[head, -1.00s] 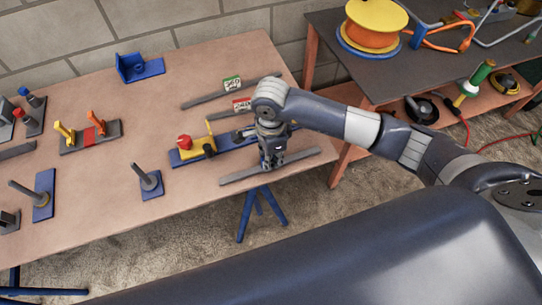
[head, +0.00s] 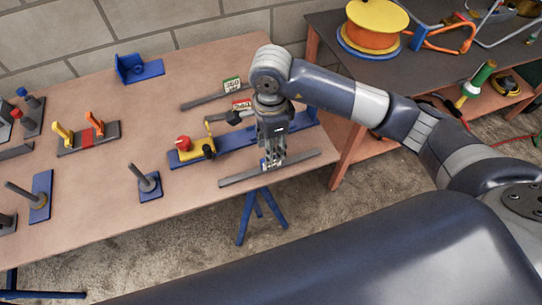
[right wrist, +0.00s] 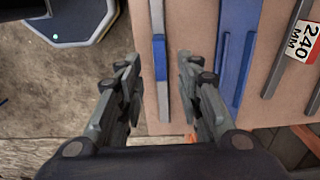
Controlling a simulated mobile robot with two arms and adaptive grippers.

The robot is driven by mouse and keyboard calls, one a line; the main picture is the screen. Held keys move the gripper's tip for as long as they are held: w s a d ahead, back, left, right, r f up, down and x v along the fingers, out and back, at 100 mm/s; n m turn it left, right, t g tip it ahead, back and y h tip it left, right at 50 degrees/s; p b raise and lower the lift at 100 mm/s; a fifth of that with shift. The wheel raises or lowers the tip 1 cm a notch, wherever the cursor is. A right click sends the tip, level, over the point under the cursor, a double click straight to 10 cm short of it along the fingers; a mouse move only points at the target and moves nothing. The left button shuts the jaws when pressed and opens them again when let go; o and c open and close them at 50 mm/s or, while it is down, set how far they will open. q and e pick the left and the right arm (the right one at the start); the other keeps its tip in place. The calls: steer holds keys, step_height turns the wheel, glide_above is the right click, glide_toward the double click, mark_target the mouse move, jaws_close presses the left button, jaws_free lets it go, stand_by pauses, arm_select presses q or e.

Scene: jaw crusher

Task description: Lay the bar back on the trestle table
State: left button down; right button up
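The flat grey bar (head: 238,178) lies on the trestle table (head: 110,205) near its front right edge. In the right wrist view the bar (right wrist: 157,20) has a blue band at its middle and runs up the picture between my fingertips. My right gripper (head: 272,163) is just above the bar, pointing down, and hides part of it. In the right wrist view my right gripper (right wrist: 157,62) is open, with a gap on both sides of the bar. My left gripper is not in view.
A blue rail (head: 236,137) with a red knob (head: 183,143) lies behind the bar. Farther back are grey bars with a green-marked tag (head: 232,84) and a red-marked tag (head: 242,104). A post on a blue plate (head: 149,186) stands to the left.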

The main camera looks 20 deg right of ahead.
step_height(320, 180, up, 5)
steer(key=shift+r, duration=0.1)
stand_by(0.6)
